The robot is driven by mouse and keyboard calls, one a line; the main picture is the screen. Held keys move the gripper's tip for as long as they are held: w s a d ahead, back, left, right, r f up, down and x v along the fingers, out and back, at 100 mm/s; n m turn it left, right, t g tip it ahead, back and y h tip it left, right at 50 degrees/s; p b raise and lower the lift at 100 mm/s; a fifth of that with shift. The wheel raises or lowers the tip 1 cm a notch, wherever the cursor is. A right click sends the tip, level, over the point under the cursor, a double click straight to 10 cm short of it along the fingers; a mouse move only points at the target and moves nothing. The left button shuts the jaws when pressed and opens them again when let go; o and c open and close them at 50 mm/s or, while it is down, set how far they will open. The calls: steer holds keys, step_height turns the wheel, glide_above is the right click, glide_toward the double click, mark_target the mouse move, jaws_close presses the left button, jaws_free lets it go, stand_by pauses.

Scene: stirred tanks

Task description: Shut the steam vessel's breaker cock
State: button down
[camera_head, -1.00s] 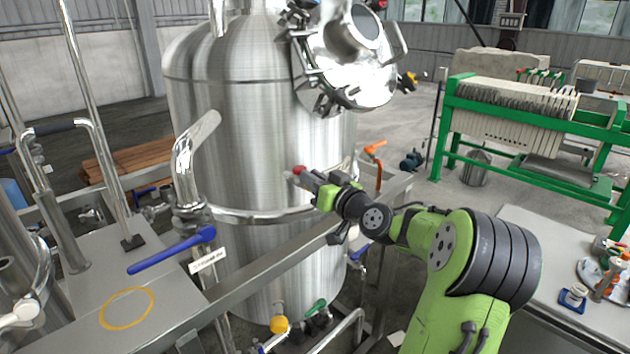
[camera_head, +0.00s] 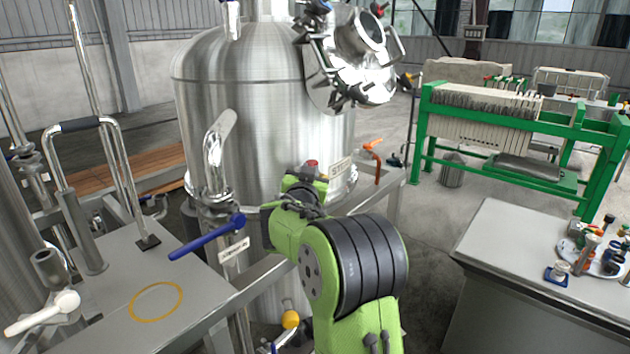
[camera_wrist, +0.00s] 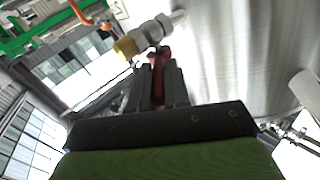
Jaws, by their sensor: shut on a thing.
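The steam vessel (camera_head: 265,125) is a large brushed-steel tank in the middle of the head view; its curved wall (camera_wrist: 225,60) fills the right of the wrist view. A small cock (camera_wrist: 150,36) with a steel body, a brass-coloured end and a red handle (camera_wrist: 159,66) stands out from this wall. My gripper (camera_wrist: 158,82) is shut on the red handle, its two fingers on either side of it. In the head view, a red tip (camera_head: 312,164) shows just above my wrist; my arm hides the fingers and most of the cock.
A blue lever (camera_head: 207,237) and a curved steel pipe stand left of my arm. An orange-handled valve (camera_head: 373,146) is to the right. A grey bench (camera_head: 500,270) with small items is at right, and a green filter press (camera_head: 500,120) stands behind. Open floor lies between.

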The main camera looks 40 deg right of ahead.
steer(key=shift+w+a+f+m+g+h+b, duration=0.1)
steer(key=shift+w+a+m+g+h+b, duration=0.15)
steer(key=shift+m+g+h+b, duration=0.35)
steer(key=shift+w+a+m+g+h+b, duration=0.15)
steer(key=shift+w+m+g+h+b, duration=0.2)
steer(key=shift+g, duration=0.45)
steer(key=c, duration=1.1)
jaws_free()
steer(key=shift+s, duration=0.1)
steer(key=b+v, duration=0.2)
steer(key=v, duration=1.3)
steer(key=shift+a, duration=0.4)
steer(key=shift+m, duration=0.25)
